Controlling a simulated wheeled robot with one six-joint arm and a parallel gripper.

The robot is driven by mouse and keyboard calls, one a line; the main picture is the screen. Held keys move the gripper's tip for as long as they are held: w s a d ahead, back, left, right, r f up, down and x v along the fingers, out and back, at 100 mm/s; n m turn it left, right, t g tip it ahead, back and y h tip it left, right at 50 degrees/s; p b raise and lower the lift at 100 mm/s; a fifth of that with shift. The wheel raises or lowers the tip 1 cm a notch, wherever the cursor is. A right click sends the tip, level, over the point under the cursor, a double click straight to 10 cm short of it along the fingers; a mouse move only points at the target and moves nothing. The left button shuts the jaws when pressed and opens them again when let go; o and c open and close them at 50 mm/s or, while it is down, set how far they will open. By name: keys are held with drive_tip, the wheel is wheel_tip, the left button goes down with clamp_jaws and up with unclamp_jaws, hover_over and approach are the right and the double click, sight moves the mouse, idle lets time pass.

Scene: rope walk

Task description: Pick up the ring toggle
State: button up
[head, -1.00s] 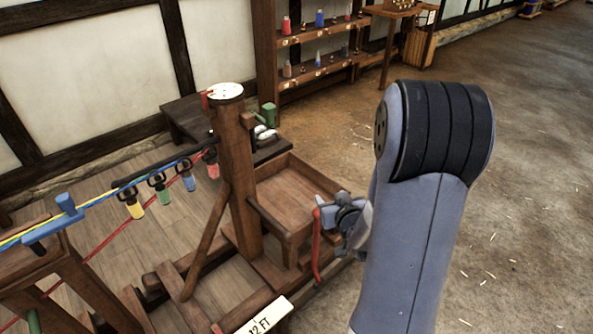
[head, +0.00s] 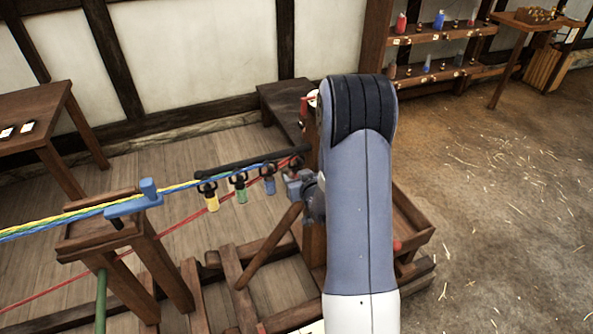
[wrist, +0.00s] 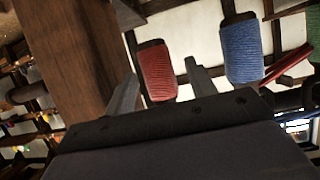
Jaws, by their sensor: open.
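I cannot make out the ring toggle for certain in either view. My gripper (head: 297,188) is in front of the wooden post at the right end of the strands, mostly hidden by my arm. In the wrist view its open fingers (wrist: 160,74) stand on either side of a red bobbin (wrist: 156,71) in the picture; whether they touch it I cannot tell. A blue bobbin (wrist: 241,52) is to the right of the fingers. In the head view, yellow (head: 211,200), green (head: 240,190) and blue (head: 269,182) bobbins hang left of my gripper; the red one is hidden.
Coloured strands run left through a blue tool (head: 133,204) on a wooden trestle (head: 100,232). A table (head: 35,115) stands at the left, and a shelf (head: 440,75) at the back. A wooden tray (head: 412,225) is partly behind my arm.

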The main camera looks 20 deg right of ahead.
drive_tip(key=shift+w+f, duration=0.3)
drive_tip(key=shift+w, duration=0.35)
drive_tip(key=c, duration=1.1)
